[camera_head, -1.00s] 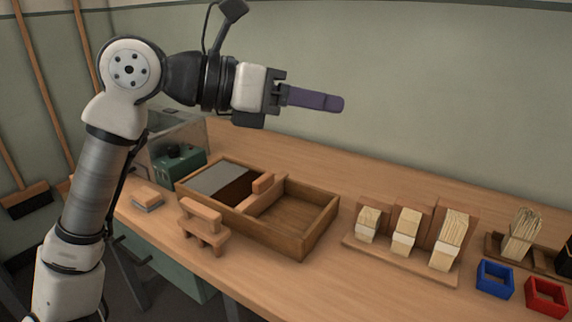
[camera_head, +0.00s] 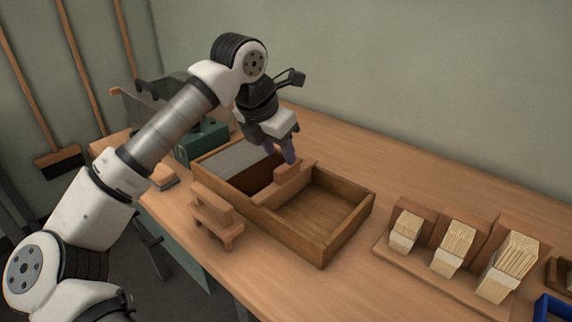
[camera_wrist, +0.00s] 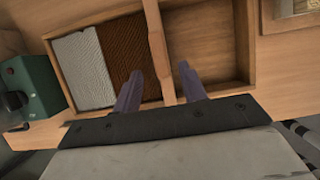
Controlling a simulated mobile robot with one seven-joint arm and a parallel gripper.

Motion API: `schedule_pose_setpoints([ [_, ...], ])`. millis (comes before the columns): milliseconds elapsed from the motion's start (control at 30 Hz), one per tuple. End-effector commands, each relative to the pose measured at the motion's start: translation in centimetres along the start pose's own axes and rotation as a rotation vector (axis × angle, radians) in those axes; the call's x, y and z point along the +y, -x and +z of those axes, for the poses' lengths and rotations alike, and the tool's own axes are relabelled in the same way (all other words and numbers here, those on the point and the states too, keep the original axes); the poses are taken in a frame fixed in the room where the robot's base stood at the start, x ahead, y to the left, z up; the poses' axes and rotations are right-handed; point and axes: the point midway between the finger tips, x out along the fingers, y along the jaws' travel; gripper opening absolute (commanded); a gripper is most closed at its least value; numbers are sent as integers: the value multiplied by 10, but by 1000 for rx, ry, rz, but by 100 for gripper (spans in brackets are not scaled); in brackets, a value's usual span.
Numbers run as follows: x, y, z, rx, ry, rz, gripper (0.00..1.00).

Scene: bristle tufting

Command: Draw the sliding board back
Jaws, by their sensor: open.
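The sliding board (camera_head: 290,184) is a light wooden divider with a raised grip block, standing across the inside of the wooden box (camera_head: 347,222). In the wrist view the board (camera_wrist: 155,38) runs up the picture between my two purple fingers. My gripper (camera_head: 289,156) is open above the board, and in the wrist view its fingers (camera_wrist: 160,69) lie one on each side of it. I cannot tell whether either finger touches the board. Grey material (camera_wrist: 83,70) and dark brown bristle (camera_wrist: 128,55) fill the box left of the board; the right compartment is empty.
A wooden stand (camera_head: 215,215) is in front of the box. A green machine (camera_head: 203,140) stands at its left. A rack of pale bristle bundles (camera_head: 455,248) stands at the right, with a blue holder (camera_head: 553,308) at the edge. Bench behind the box is clear.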

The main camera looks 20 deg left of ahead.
Motion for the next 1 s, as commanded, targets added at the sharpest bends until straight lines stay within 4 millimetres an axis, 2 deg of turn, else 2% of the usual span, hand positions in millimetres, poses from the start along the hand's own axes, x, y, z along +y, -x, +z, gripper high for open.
schedule_pose_setpoints([
  [100, 0, -24, 0, 0, 0, -3, 42],
  [300, -1, -50, 0, 0, -1, -2, 42],
  [467, 0, -58, 0, -2, -1, -1, 42],
  [700, 0, -59, 0, -1, -1, -1, 42],
  [767, 0, -59, 0, -1, -1, -1, 37],
  [1000, 0, -58, 0, -1, -1, -1, 5],
])
